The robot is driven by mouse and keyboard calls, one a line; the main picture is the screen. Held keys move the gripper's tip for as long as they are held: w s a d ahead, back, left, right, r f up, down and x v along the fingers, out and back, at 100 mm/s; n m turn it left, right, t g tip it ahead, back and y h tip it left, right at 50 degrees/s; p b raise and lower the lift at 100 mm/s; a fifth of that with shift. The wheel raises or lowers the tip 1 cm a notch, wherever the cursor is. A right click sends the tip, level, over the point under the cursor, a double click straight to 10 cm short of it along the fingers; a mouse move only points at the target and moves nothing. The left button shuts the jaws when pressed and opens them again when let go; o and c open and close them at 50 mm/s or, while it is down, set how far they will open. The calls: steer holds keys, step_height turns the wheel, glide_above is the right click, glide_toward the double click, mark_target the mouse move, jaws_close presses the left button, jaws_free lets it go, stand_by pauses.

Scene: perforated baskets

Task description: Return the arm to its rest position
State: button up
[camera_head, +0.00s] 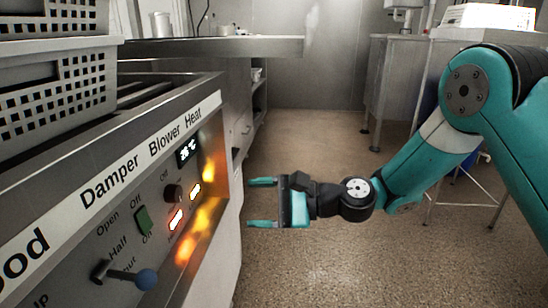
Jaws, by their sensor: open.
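My gripper (262,203) shows in the head view, its two teal fingers apart with nothing between them. It points left toward the steel control panel (130,215), with its fingertips a short way right of the panel's right end. My teal arm comes in from the right edge and reaches across the open floor to the gripper. The panel carries a green switch (143,221), a black knob (172,192), a blue-tipped lever (146,279), lit buttons (176,219) and a small display (187,152).
Grey perforated baskets (85,88) are stacked above the panel at the upper left. A steel counter (215,46) stands behind. A steel table (392,75) and a wire-legged stand (452,213) are at the back right. The floor (310,145) between is clear.

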steer(key=s+d+r+n+g+h+p, duration=0.1)
steer(key=s+d+r+n+h, duration=0.4)
steer(key=s+d+n, duration=0.45)
steer(key=s+d+r+n+h, duration=0.2)
steer(key=s+d+n+h, duration=0.5)
steer(key=s+d, duration=0.45)
step_height(320, 180, up, 38)
steer(key=s+a+p, duration=0.1)
steer(key=p, duration=3.7)
steer(key=shift+s+a, duration=0.2)
steer(key=shift+s, duration=0.1)
